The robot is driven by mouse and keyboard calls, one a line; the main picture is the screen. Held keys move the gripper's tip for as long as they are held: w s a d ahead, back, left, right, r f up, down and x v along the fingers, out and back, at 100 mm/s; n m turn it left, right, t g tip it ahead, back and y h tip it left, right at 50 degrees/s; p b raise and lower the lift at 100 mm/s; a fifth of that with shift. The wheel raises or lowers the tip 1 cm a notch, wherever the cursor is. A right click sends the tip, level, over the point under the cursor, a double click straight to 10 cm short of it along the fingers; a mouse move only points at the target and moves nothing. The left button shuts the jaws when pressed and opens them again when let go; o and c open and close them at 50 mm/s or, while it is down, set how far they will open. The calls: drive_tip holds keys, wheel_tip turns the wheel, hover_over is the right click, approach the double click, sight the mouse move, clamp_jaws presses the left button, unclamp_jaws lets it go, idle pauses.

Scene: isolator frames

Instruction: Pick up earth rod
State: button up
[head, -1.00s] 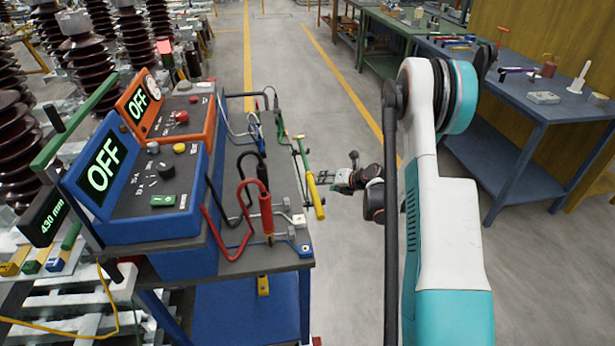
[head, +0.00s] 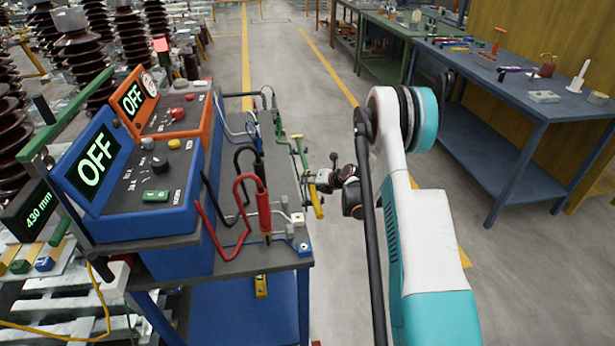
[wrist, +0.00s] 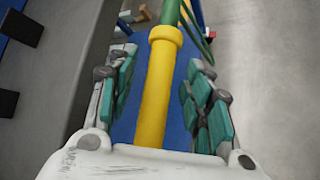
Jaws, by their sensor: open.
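The earth rod has a yellow handle (head: 314,195) and a green upper part, and lies along the right edge of the blue cart's top in the head view. My gripper (head: 318,181) is at this handle from the right. In the wrist view, the yellow handle (wrist: 157,90) lies between the teal pads of my open gripper (wrist: 168,98), with gaps on both sides. The handle's near end is hidden behind the gripper's body.
The cart top (head: 278,262) also carries a blue OFF unit (head: 150,195), an orange OFF unit (head: 175,115), and red and black leads close to the rod. A blue workbench (head: 480,75) stands at the right. Floor between them is clear.

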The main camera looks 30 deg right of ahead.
clamp_jaws()
drive_tip(key=shift+r, duration=0.1)
